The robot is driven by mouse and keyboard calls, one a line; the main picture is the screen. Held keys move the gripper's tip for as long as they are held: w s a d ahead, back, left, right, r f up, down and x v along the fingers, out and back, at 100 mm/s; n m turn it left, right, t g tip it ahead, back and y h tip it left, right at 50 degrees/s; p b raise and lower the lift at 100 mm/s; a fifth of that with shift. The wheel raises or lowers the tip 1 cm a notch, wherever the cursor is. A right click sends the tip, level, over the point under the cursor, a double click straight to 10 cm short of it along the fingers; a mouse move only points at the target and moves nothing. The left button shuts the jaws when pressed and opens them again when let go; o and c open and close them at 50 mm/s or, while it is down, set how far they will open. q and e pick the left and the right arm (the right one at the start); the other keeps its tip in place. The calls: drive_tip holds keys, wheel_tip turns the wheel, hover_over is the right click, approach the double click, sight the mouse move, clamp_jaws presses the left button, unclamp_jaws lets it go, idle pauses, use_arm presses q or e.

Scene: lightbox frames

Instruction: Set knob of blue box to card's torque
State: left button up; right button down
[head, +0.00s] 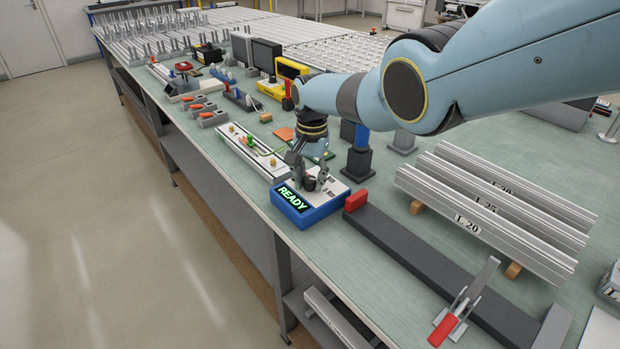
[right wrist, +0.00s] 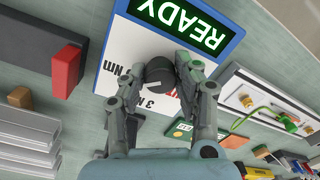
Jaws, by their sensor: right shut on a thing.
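The blue box (head: 318,213) sits on the bench near its front edge. Its lit display reads READY in green, which shows upside down in the right wrist view (right wrist: 193,14). A dark round knob (right wrist: 161,73) stands on the box's white top, with a pale mark on it. Printed markings with "3" and "Nm" show beside it; others are hidden by the fingers. My right gripper (head: 308,180) points down over the box, its two fingers shut on the knob's sides. I cannot make out a card with a torque value. My left gripper is out of view.
A dark rail with a red block (head: 356,200) lies just right of the box. Several aluminium profiles (head: 495,205) lie farther right. A pale fixture with a green cable (head: 240,150) stands left of the box. Orange and green flat pieces (head: 284,133) lie behind the gripper.

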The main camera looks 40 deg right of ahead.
sight(311, 179)
drive_tip(key=c, duration=1)
unclamp_jaws()
drive_tip(key=shift+o, duration=0.2)
drive_tip(key=shift+r, duration=0.1)
wheel_tip(311, 179, up, 12)
drive_tip(key=shift+s+f, duration=0.2)
